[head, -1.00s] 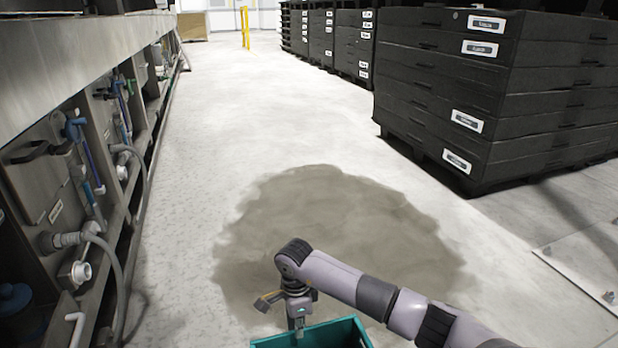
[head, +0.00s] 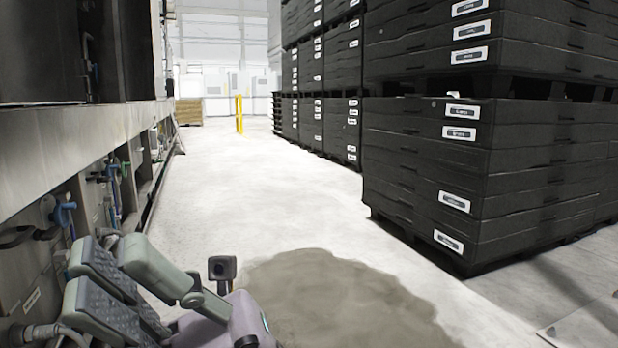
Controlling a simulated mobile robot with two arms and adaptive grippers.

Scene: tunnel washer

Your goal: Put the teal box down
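The teal box is not in view now, so I cannot see where it rests or whether anything touches it. From this angle I cannot tell how far apart the fingers are.
A wet-looking dark patch (head: 345,305) lies on the pale floor ahead. Stacked black crates (head: 480,165) line the right side. The machine's side (head: 70,150) with valves and hoses runs along the left. The aisle (head: 230,200) between is clear, with a yellow post (head: 239,114) far off.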

